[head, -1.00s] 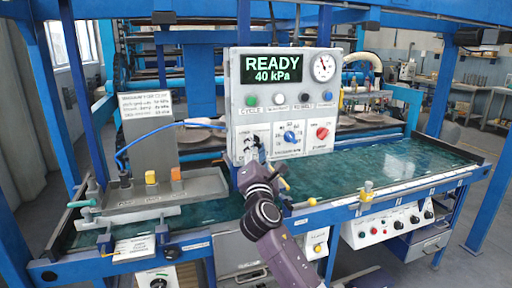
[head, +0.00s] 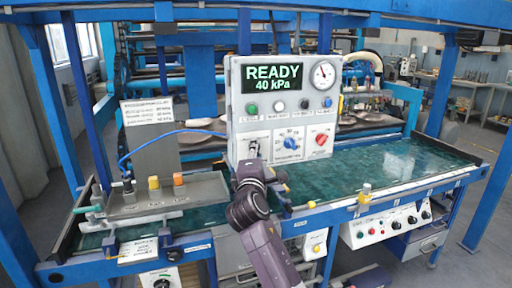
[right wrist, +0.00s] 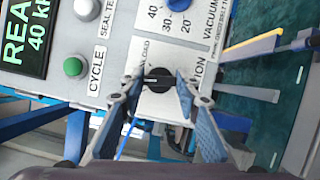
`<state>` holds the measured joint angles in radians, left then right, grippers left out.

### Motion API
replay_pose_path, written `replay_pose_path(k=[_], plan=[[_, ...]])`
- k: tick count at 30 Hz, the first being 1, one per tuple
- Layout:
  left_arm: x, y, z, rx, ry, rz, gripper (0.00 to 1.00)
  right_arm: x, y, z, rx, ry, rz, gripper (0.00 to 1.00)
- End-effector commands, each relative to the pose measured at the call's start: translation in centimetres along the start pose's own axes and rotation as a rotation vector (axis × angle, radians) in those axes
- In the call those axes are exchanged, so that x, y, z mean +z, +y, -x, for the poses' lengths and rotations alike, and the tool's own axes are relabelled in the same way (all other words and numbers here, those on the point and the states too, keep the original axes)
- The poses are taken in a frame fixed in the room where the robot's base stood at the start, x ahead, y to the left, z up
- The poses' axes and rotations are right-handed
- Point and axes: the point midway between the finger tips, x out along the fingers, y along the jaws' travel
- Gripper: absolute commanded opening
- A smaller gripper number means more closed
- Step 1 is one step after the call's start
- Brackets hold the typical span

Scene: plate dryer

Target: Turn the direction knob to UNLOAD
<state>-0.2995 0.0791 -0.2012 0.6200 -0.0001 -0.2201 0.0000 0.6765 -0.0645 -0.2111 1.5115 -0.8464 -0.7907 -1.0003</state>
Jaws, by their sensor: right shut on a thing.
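The direction knob (right wrist: 157,80) is a black knob on a white plate at the lower left of the control box. In the right wrist view its bar lies left to right, with a light mark at the left end. The label beside it is partly covered, so only "LOAD" and "TION" can be read. My right gripper (right wrist: 157,90) has one finger on each side of the knob and is shut on it. In the head view the right gripper (head: 253,150) hides most of the knob. My left gripper is not in view.
The control box (head: 234,125) reads READY, 40 kPa. A blue vacuum knob (head: 290,142) and a red knob (head: 321,139) are right of the gripper. A green button (head: 252,109) sits above. A green table surface (head: 400,165) extends right.

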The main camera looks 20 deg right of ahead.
Motion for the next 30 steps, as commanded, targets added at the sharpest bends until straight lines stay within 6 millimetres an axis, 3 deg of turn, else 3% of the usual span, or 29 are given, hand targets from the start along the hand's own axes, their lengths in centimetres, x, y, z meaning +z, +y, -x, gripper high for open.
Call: replay_pose_path(k=[18,30], plan=[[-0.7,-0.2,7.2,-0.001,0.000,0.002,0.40,0.2,0.7,0.0,-0.229,-0.001,-0.540,0.06],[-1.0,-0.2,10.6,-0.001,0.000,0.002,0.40,0.2,0.6,0.0,-0.336,-0.001,-0.800,0.06]])
